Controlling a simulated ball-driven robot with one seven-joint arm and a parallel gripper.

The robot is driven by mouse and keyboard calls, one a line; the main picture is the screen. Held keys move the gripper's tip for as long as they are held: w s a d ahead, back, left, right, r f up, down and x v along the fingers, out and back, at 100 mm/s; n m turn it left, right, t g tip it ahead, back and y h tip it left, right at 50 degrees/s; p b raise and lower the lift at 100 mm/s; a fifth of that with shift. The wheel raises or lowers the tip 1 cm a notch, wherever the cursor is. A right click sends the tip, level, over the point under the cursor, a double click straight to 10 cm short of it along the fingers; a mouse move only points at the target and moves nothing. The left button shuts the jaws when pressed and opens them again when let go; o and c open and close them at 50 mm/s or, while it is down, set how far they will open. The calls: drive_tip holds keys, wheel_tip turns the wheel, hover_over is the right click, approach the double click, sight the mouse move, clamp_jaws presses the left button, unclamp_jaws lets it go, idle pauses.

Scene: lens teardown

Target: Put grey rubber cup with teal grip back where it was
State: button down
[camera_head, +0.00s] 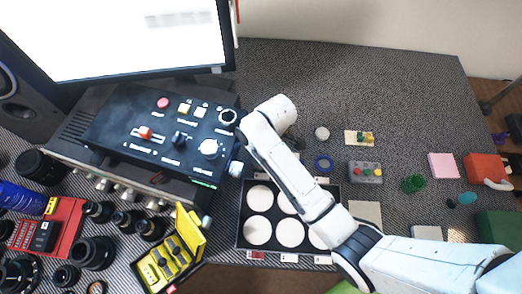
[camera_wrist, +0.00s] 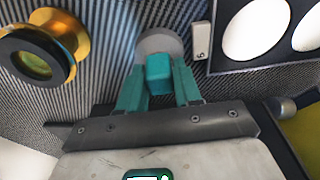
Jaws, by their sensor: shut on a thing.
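The grey rubber cup (camera_wrist: 160,41) with its teal grip (camera_wrist: 159,74) is at the upper middle of the wrist view. My gripper (camera_wrist: 158,82) has teal fingers, one on each side of the teal grip, and is shut on it. The cup's round grey end points away from the gripper, over the dark ribbed surface. I cannot tell whether it touches that surface. In the head view I cannot make out the cup or my fingertips; my white arm reaches across the middle of the bench.
A black tray (camera_head: 241,235) with white round pads lies under my arm. A gold-ringed black lens part (camera_wrist: 35,58) is left of the cup. An open yellow case (camera_head: 190,225), a black control box (camera_head: 120,115) and several lenses stand left. The bench's upper right is clear.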

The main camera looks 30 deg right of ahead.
drive_tip(key=shift+w+a+f, duration=0.1)
drive_tip(key=shift+a, duration=0.1)
drive_tip(key=shift+f, duration=0.15)
drive_tip(key=c, duration=0.8)
unclamp_jaws()
wheel_tip(320, 180, up, 12)
drive_tip(key=d, duration=0.2)
drive_tip(key=s+d+f+m, duration=0.1)
drive_tip(key=s+d+m, duration=0.1)
drive_tip(key=s+m, duration=0.2)
drive_tip(key=s+d+f+m+h, duration=0.1)
drive_tip(key=s+d+f+m, duration=0.1)
drive_tip(key=s, duration=0.9)
drive_tip(key=s+d+f+m, duration=0.1)
drive_tip(key=s+d+m, duration=0.1)
drive_tip(key=s+m, duration=0.3)
drive_tip(key=shift+s+f+m+h, duration=0.15)
drive_tip(key=shift+s+f, duration=0.05)
drive_tip(key=shift+s, duration=0.55)
drive_tip(key=shift+s+f+m+h, duration=0.15)
drive_tip(key=shift+s, duration=0.6)
